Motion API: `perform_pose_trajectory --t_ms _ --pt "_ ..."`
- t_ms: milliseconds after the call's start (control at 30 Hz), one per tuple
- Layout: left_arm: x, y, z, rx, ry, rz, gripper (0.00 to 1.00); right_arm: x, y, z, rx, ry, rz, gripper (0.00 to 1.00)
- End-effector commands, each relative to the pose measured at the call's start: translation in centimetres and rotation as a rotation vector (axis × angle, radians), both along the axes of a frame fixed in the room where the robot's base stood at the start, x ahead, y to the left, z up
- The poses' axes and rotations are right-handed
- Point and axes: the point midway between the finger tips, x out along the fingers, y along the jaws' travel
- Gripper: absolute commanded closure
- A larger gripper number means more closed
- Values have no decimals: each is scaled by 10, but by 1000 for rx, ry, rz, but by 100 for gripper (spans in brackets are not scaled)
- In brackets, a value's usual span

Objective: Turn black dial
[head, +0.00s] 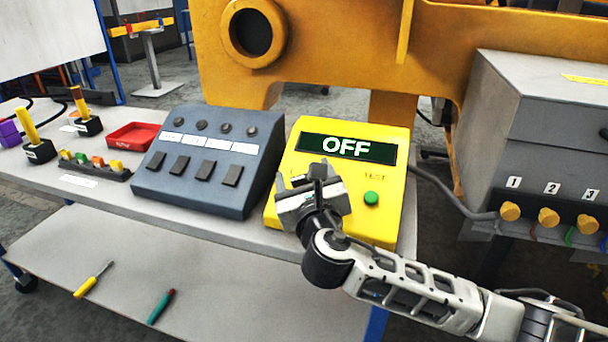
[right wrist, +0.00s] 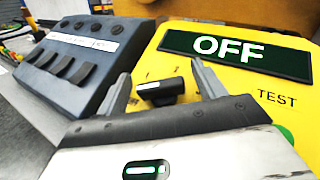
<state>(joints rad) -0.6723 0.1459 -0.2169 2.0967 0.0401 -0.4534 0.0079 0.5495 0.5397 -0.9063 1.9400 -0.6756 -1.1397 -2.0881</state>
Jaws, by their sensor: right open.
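The black dial (right wrist: 160,92) is on the sloped face of a yellow box (head: 393,215), with its handle lying roughly sideways in the right wrist view. The box's display (head: 346,148) reads OFF. My right gripper (head: 307,178) is over the left part of the box face and partly covers the dial in the head view. In the right wrist view its two fingers (right wrist: 160,74) stand apart, one on each side of the dial, with gaps showing. Whether the fingertips are level with the dial is hard to tell. My left gripper is not in view.
A green TEST button (head: 371,198) is right of my gripper. A blue-grey switch panel (head: 208,155) stands close on the left. A grey box (head: 540,130) with numbered yellow knobs is at the right. A red tray (head: 133,136) and joysticks sit further left.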

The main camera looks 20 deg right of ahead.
Motion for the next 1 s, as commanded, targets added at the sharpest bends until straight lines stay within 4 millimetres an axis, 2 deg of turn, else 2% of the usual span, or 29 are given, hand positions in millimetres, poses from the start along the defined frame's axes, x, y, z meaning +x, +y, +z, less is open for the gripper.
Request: perform_pose_trajectory --t_ms 267,400,433,767,1000 --pt "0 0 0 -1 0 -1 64 1 0 0 1 0 0 31" --pt "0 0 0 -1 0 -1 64 1 0 0 1 0 0 70" --pt "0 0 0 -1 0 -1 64 1 0 0 1 0 0 76" --pt "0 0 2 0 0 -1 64 1 1 0 13 -8 -25 76" --pt "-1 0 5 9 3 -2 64 1 1 1 65 -40 -134 76"
